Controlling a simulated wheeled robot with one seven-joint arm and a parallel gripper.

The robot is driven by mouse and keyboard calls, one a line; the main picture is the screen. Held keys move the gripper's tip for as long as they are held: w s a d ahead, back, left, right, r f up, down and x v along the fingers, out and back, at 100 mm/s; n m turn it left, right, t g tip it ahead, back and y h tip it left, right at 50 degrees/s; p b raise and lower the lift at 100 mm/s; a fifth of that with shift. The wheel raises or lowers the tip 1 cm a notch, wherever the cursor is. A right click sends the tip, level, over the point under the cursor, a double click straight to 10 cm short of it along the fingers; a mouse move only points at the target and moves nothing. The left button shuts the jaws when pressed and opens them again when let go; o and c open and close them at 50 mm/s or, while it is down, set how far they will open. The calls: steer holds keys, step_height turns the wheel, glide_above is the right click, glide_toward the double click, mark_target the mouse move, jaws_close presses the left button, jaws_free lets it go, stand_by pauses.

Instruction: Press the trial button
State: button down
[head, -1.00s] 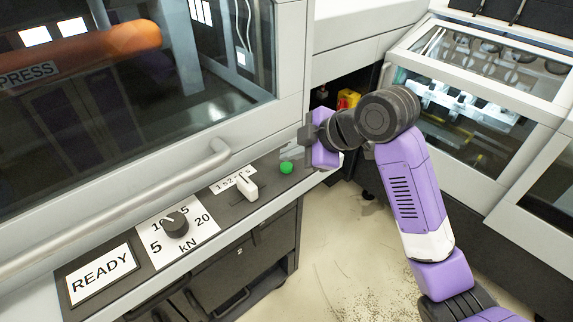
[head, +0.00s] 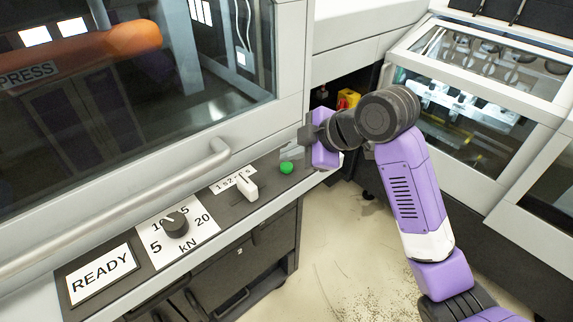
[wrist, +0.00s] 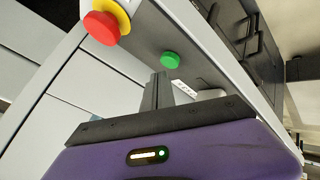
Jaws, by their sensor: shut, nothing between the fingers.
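A round green button (head: 286,168) sits on the dark control strip, right of the white lever; no label on it is readable. It also shows in the wrist view (wrist: 170,60), just beyond the fingertips. My gripper (head: 292,152) is just above and behind the green button in the head view, with a small gap seeming to remain. In the wrist view my gripper (wrist: 159,80) has its fingers together and empty, pointing toward the button. Whether the fingers touch it cannot be told.
A red mushroom knob on a yellow collar (wrist: 101,27) is near the green button in the wrist view. The white lever (head: 248,187), kN dial (head: 175,225) and READY plate (head: 101,273) lie along the strip. A door handle (head: 190,165) juts out above it.

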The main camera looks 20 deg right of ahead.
mark_target(290, 168)
steer(key=shift+f, duration=0.15)
steer(key=shift+f, duration=0.25)
steer(key=shift+f+b, duration=0.55)
stand_by(0.7)
steer(key=shift+r, duration=0.15)
steer(key=shift+r+p, duration=0.75)
steer(key=shift+r, duration=0.05)
steer(key=shift+r+p, duration=2.05)
steer(key=shift+r, duration=0.5)
